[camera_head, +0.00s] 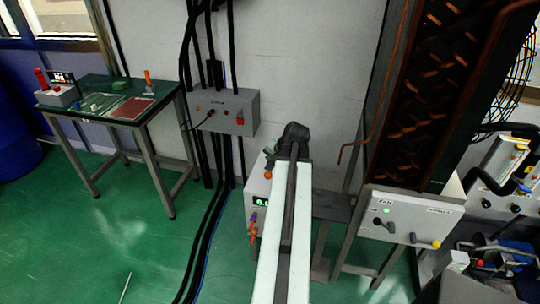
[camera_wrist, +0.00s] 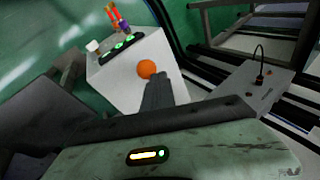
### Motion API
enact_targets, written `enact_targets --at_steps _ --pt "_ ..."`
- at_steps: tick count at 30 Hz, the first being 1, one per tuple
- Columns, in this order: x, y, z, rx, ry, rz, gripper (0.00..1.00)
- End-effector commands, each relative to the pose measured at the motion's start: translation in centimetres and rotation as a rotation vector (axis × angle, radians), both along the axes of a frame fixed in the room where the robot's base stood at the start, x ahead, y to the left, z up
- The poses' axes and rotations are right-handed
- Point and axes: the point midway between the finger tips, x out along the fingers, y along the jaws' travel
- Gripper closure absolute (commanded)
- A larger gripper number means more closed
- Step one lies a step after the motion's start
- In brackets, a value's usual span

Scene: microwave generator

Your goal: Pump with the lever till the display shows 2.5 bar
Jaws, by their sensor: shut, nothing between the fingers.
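A pale box (camera_head: 252,185) stands on the floor below my arm, partly hidden by it. Its dark display (camera_head: 262,202) shows green digits that look like a zero first; the rest is hidden or too small to read. In the wrist view the display (camera_wrist: 122,44) is tilted and unreadable. An orange ball knob (camera_wrist: 147,69), which may be the lever's end, shows on the box; it also shows in the head view (camera_head: 268,175). My gripper (camera_wrist: 156,80) is shut and empty, its tips right by the knob. I cannot tell whether they touch it.
Red, yellow and purple fittings (camera_wrist: 117,19) stick out beside the display. A grey wall box (camera_head: 226,112) with cables hangs behind. A green-topped table (camera_head: 110,97) stands left, and a fan control panel (camera_head: 405,213) right.

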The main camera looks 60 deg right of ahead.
Motion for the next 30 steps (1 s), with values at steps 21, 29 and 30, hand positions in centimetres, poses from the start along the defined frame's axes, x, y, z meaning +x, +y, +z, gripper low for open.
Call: enact_targets --at_steps 21,29,30 --pt "0.5 -1.7 4.2 0.0 0.0 0.0 1.0" --pt "0.7 -2.3 5.7 0.0 0.0 0.0 1.0" --pt "0.8 -2.4 5.9 0.0 0.0 0.0 1.0"
